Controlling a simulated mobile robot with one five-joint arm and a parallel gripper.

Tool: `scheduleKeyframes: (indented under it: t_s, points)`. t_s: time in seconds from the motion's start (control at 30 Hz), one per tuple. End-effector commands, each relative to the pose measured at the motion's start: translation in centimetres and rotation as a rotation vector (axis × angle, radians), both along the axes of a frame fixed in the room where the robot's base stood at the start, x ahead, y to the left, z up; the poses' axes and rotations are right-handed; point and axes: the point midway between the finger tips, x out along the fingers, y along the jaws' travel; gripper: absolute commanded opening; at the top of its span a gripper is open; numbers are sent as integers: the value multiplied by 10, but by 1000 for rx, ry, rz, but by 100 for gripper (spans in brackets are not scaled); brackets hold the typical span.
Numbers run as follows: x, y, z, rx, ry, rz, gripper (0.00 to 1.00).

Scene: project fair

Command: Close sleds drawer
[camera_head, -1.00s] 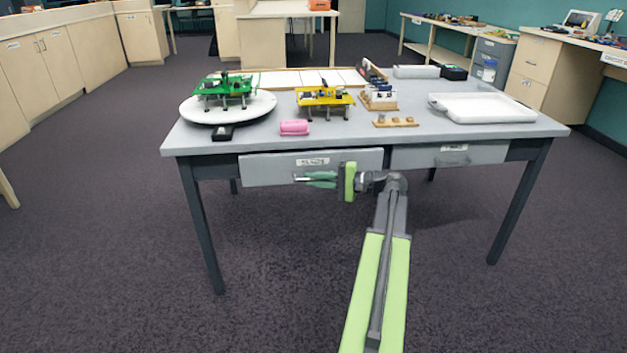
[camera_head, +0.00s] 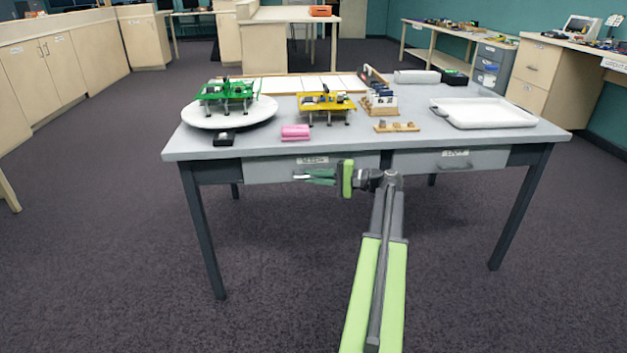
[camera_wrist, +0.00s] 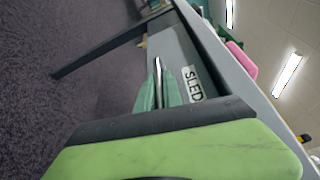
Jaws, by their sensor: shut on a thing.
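The sleds drawer (camera_head: 270,171) is the left drawer under the front edge of the grey table (camera_head: 350,147). Its front looks about flush with the table frame. Its label shows in the wrist view, reading SLED with the end cut off, on the drawer front (camera_wrist: 172,62). My gripper (camera_head: 312,177) is in front of the drawer with its green fingers level with the handle, just below the label. In the wrist view the fingers (camera_wrist: 160,85) are shut on the thin metal handle (camera_wrist: 157,68).
A second drawer (camera_head: 455,160) sits shut on the right. On the table are a round white stand (camera_head: 245,117) with a green model, a yellow model (camera_head: 326,103), a pink roll (camera_head: 295,131) and a white tray (camera_head: 485,113). The floor around the table legs is clear.

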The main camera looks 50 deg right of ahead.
Motion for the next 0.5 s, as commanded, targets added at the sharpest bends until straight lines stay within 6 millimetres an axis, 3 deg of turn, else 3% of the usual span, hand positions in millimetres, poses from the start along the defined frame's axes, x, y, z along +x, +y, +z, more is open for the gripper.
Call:
scheduleKeyframes:
  t_s: [0.03, 0.07, 0.2, 0.5]
  points:
    - [3, -3, 1, -1, -4, -10, 0]
    - [3, -3, 1, -1, -5, -10, 12]
    - [2, -3, 1, -1, -4, -9, 30]
    - [2, -2, 1, 0, -3, -7, 32]
